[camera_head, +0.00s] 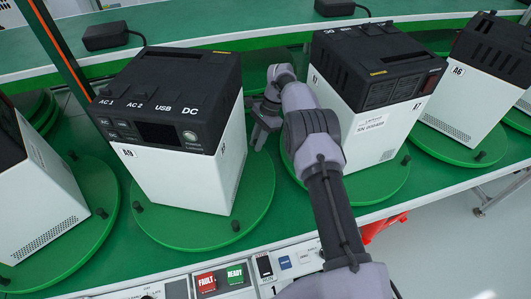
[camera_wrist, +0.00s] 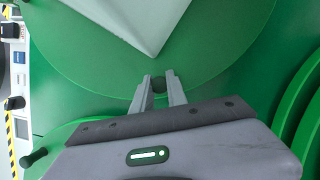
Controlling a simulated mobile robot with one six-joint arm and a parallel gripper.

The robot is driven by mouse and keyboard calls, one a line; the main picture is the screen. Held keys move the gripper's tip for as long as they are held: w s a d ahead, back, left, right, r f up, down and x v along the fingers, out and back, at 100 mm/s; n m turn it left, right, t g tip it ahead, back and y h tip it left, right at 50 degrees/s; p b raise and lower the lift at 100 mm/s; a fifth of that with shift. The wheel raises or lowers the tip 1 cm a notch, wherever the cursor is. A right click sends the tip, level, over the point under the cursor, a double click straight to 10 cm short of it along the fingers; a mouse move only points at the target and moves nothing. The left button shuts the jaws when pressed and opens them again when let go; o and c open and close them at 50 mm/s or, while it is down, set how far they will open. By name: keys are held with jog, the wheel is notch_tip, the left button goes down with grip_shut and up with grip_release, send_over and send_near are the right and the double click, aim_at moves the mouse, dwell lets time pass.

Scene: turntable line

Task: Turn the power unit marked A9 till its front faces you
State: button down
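The power unit marked A9 (camera_head: 185,178) is a white box with a black top. It stands upright on a round green turntable (camera_head: 262,195). Its panel with a display, sockets and a POWER knob faces mostly toward me, slightly to the left; a narrow part of its right side also shows. The unit's white corner (camera_wrist: 150,45) lies just beyond.
The unit marked A7 (camera_head: 375,140) stands close at the right, beyond my arm. The unit marked A6 (camera_head: 465,110) is further right, and another unit (camera_head: 35,190) is at the left. FAULT (camera_head: 205,282) and READY (camera_head: 235,275) labels sit on the front edge.

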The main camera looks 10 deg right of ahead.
jog(key=shift+w+a+b, duration=0.3)
jog(key=shift+w+b, duration=0.1)
jog(key=shift+w, duration=0.1)
jog(key=c, duration=1.3)
grip_release()
jog(key=shift+a, duration=0.1)
notch_tip(320, 180, up, 4)
jog(key=shift+f+p, duration=0.2)
jog(key=shift+p, duration=0.85)
jog(key=shift+s+r, duration=0.2)
jog(key=s+p, duration=0.1)
jog(key=s, duration=0.3)
jog(key=s+d+p, duration=0.1)
jog(key=s, duration=0.4)
jog(key=s+r+p, duration=0.1)
jog(key=s, duration=0.4)
jog(key=shift+s+d, duration=0.25)
jog(key=shift+d, duration=0.15)
jog(key=shift+s, duration=0.5)
